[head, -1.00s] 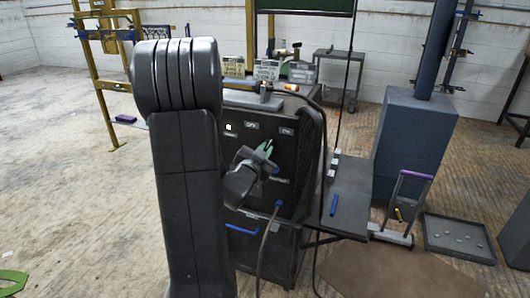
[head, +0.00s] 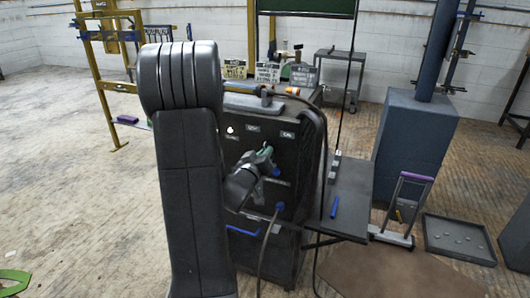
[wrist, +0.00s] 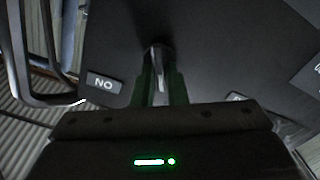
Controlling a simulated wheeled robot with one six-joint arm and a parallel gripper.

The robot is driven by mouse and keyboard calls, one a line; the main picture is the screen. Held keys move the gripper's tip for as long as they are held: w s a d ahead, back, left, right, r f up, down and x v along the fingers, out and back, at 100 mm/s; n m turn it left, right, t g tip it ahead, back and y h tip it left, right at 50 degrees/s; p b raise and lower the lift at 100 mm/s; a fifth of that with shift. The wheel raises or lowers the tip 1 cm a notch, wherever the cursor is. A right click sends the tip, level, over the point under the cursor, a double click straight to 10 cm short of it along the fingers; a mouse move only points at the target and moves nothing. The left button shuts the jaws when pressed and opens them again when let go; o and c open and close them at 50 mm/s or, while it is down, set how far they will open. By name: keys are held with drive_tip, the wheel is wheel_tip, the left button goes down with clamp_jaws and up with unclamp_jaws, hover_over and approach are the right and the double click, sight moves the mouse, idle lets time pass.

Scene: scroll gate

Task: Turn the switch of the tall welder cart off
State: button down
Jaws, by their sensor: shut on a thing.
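The tall welder cart (head: 290,160) is a dark box with a front panel facing me in the head view. Its panel has an OFF label (head: 253,129) on the left and an ON label (head: 287,134) on the right. My gripper (head: 266,152) is at the panel below these labels, its green fingers partly hidden by the wrist. In the wrist view the fingers (wrist: 159,85) are shut on the switch lever (wrist: 158,56), a slim grey piece. The ON label (wrist: 104,83) appears upside down left of it. The lever's exact angle is hard to tell.
A cable (head: 267,235) hangs down the cart's front. A side shelf (head: 350,200) with a blue item (head: 334,207) juts out at right. A blue-grey column base (head: 415,150), a purple-handled frame (head: 404,205) and a tray (head: 459,238) stand farther right. Open floor lies left.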

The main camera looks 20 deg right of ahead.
drive_tip(key=shift+f+n, duration=0.1)
drive_tip(key=shift+n, duration=1)
drive_tip(key=shift+p, duration=0.3)
drive_tip(key=c, duration=1.5)
unclamp_jaws()
drive_tip(key=shift+a, duration=0.1)
drive_tip(key=shift+o, duration=0.2)
drive_tip(key=v, duration=1.3)
drive_tip(key=shift+s+a, duration=0.25)
drive_tip(key=shift+s, duration=0.05)
